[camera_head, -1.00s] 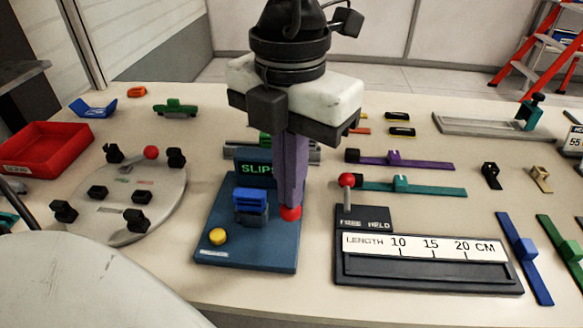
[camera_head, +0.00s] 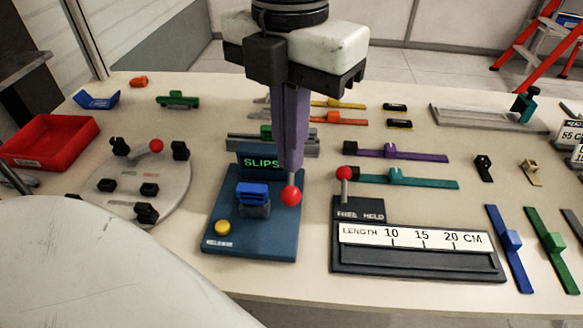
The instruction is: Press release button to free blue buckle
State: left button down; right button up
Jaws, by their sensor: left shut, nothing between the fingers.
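A blue test base (camera_head: 225,240) stands near the front of the table. The blue buckle (camera_head: 253,192) sits upright on a grey-blue holder on it. A yellow button (camera_head: 222,227) is at its front left corner. A red ball knob (camera_head: 291,196) is on its right side. A small display (camera_head: 262,163) at its back reads "SLIPS". My left gripper (camera_head: 290,170) points down with its purple fingers shut and empty, tips just above or behind the red knob; I cannot tell whether they touch it. My right gripper is not in view.
To the right is a length gauge (camera_head: 420,262) with a red-knobbed lever (camera_head: 344,174). A round plate with black clamps (camera_head: 170,190) and a red tray (camera_head: 50,140) are to the left. Coloured straps (camera_head: 510,240) lie at the right. A pale arm link of mine covers the lower left.

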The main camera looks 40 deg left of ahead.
aim_at(222, 227)
jog(key=k, duration=1.5)
